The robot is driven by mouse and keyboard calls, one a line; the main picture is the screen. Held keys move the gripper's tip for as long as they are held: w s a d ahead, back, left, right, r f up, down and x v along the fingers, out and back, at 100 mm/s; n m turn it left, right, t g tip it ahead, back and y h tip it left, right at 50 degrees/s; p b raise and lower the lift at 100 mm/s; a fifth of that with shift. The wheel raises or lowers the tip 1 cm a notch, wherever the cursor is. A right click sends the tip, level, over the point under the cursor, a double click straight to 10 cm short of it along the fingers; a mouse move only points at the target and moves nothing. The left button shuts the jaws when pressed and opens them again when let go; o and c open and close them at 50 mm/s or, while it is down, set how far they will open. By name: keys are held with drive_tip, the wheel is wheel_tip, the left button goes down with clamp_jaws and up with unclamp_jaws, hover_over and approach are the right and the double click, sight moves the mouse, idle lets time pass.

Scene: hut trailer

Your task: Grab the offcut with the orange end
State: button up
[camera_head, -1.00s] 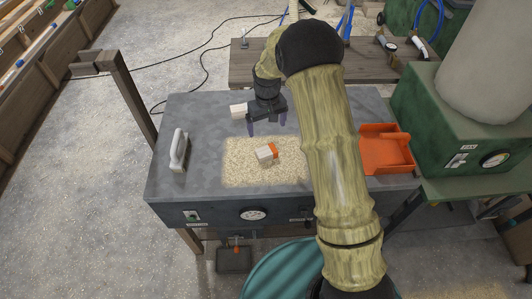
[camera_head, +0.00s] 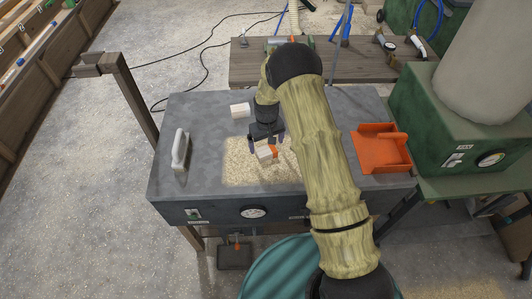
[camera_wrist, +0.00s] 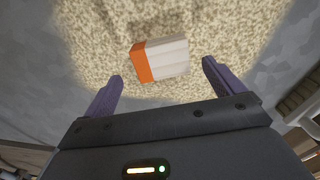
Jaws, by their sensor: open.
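The offcut (camera_wrist: 165,60) is a pale wooden block with an orange end. In the wrist view it lies on the sawdust patch, just ahead of the space between my fingertips, its orange end to the left. In the head view the offcut (camera_head: 264,153) sits on the sawdust in the middle of the grey table, partly hidden by my gripper. My gripper (camera_head: 267,143) is over it, open and empty. In the wrist view my gripper (camera_wrist: 162,72) shows two purple fingers spread apart, wider than the block.
A plain pale block (camera_head: 240,110) lies behind the sawdust patch (camera_head: 235,172) on the grey table (camera_head: 350,110). A white-handled tool (camera_head: 181,149) lies at the left. An orange dustpan (camera_head: 380,157) sits at the right edge. The table's front left is clear.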

sight(266, 150)
drive_tip(key=shift+s+a+f+p, duration=0.1)
drive_tip(key=shift+f+p, duration=0.4)
drive_tip(key=shift+f, duration=0.75)
drive_tip(key=shift+s+f+p, duration=0.1)
drive_tip(key=shift+f+p, duration=0.4)
drive_tip(key=shift+f, duration=0.75)
drive_tip(key=c, duration=1.1)
